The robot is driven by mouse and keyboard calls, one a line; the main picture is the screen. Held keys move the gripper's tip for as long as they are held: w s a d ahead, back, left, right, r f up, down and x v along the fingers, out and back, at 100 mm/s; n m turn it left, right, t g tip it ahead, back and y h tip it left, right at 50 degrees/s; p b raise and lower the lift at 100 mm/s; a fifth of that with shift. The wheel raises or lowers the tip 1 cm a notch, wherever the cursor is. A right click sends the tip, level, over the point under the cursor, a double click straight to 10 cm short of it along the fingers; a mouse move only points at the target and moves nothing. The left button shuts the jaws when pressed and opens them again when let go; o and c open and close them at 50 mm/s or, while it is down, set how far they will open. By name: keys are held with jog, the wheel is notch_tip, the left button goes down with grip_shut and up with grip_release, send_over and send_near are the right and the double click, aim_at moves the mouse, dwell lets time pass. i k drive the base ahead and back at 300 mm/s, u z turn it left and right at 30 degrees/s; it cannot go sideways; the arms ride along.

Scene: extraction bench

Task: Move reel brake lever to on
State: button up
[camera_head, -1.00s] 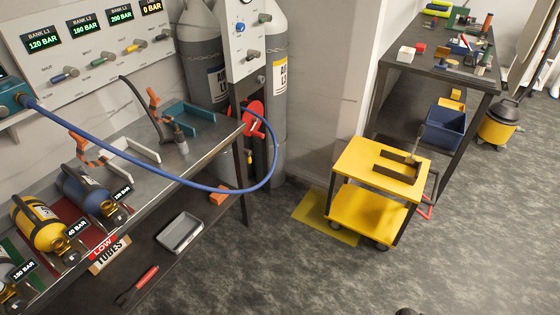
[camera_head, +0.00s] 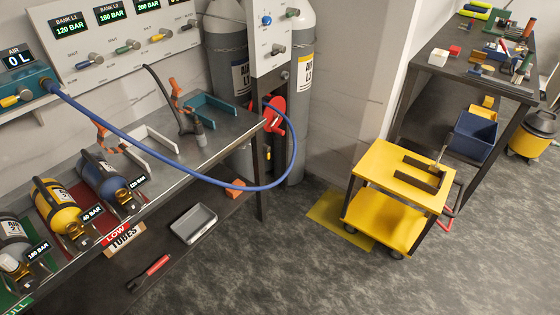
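A red hose reel (camera_head: 275,115) hangs at the right end of the metal bench, in front of the tall grey cylinders. A small yellow part (camera_head: 268,154) shows below the reel. My gripper is not in view.
The metal bench (camera_head: 160,150) holds several cylinders in cradles, with a gauge panel (camera_head: 125,45) behind. The blue hose sags across the bench front. A yellow cart (camera_head: 398,165) stands right of the reel. Grey floor (camera_head: 300,260) in front is clear.

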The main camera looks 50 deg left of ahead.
aim_at(267, 148)
jog(key=u, duration=0.05)
jog(key=i, duration=1.4)
jog(key=z, duration=0.45)
jog(key=k, duration=0.15)
jog(key=u, duration=3.7)
